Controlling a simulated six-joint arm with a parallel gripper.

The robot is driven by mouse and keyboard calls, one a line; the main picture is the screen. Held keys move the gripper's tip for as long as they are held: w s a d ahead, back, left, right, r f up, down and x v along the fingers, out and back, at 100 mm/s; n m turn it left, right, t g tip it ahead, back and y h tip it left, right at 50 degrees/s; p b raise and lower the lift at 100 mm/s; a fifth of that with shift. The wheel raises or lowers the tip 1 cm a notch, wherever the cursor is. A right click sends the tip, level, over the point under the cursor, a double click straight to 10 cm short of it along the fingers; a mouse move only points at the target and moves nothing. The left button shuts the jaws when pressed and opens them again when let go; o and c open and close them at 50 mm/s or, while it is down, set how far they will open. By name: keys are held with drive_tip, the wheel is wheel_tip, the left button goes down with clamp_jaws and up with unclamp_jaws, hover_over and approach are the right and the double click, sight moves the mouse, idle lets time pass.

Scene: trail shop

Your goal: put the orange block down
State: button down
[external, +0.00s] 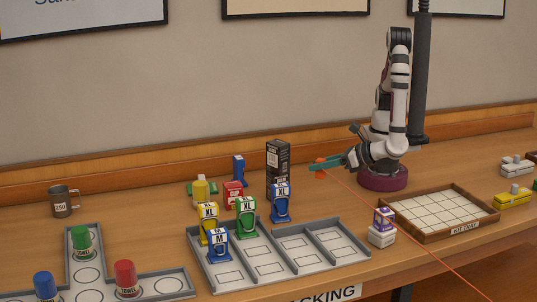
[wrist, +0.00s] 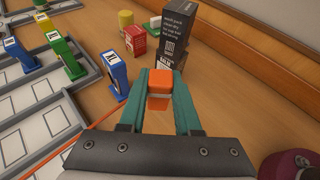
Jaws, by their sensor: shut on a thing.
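My gripper (wrist: 160,82) is shut on the orange block (wrist: 161,78), which sits between the teal fingertips in the wrist view. In the external view my gripper (external: 322,165) points left from the arm, and the orange block (external: 319,174) shows only in small part at its tips. It appears to be held above the table, just right of the tall black box (external: 278,166). How high it is cannot be told exactly.
Blue, green and yellow tagged holders stand around the grey divided tray (external: 290,262). The kit tray (external: 462,232) looks empty. A thin orange line runs to the lower right. Bare table lies beside the black box (wrist: 212,85).

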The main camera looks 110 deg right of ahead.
wheel_tip(320, 180, down, 11)
drive_tip(key=shift+r, duration=0.1)
drive_tip(key=c, duration=0.6)
unclamp_jaws()
